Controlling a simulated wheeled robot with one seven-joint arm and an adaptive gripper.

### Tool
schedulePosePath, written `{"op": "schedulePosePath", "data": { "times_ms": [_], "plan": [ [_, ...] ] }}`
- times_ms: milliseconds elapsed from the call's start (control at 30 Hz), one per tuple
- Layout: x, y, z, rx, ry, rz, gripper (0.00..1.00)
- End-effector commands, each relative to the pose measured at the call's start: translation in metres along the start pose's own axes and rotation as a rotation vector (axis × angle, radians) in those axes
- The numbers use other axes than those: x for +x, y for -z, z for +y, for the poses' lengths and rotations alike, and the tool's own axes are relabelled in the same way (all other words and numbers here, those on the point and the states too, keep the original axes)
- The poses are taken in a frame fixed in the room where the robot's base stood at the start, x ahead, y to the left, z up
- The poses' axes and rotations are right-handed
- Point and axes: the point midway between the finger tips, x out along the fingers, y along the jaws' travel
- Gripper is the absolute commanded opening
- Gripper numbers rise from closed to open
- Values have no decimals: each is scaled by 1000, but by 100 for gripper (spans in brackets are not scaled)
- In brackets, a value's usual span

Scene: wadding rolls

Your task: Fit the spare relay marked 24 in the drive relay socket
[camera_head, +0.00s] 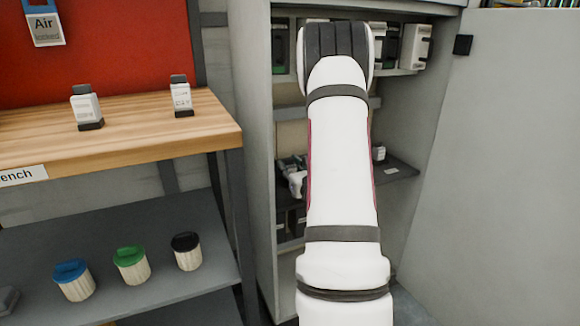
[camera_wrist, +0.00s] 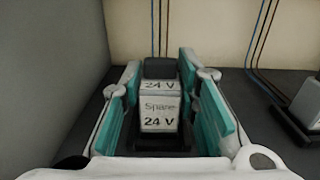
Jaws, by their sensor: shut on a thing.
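In the wrist view the spare relay (camera_wrist: 160,108), a pale block lettered "Spare" and "24 V", sits between the teal-padded fingers of my gripper (camera_wrist: 160,100). The gripper is shut on it. Dark material shows behind and below the relay, above a dark shelf; I cannot tell whether it is seated in a socket. In the head view my arm reaches into the grey cabinet and hides much of its middle; part of my gripper (camera_head: 295,178) shows left of the arm, and the relay is not clear there.
Another pale relay in a dark base (camera_wrist: 312,105) stands to the right on the shelf (camera_head: 400,172). Wires run down the wall behind. Two relay-like blocks (camera_head: 87,106) (camera_head: 181,97) stand on the wooden bench (camera_head: 140,130). The cabinet's left wall (camera_wrist: 45,70) is close to my gripper.

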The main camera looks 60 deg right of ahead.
Motion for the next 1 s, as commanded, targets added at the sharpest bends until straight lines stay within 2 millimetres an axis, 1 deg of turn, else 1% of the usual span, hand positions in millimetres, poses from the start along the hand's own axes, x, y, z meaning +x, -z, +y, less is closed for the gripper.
{"op": "schedulePosePath", "data": {
  "times_ms": [100, 133, 167, 200, 233, 533, 667, 767, 1000],
  "plan": [
    [0, 0, 0, 0, 0, 0, 0],
    [0, 0, 0, 0, 0, 0, 31],
    [0, 0, 0, 0, 0, 0, 38],
    [0, 0, 0, 0, 0, 0, 47],
    [0, 0, 0, 0, 0, 0, 52],
    [0, 0, 0, 0, 0, 1, 52],
    [-8, 0, -1, 0, 1, 1, 52],
    [-22, 1, -1, 0, 1, 2, 52],
    [-71, 1, -1, 1, 3, 2, 52]
  ]
}}
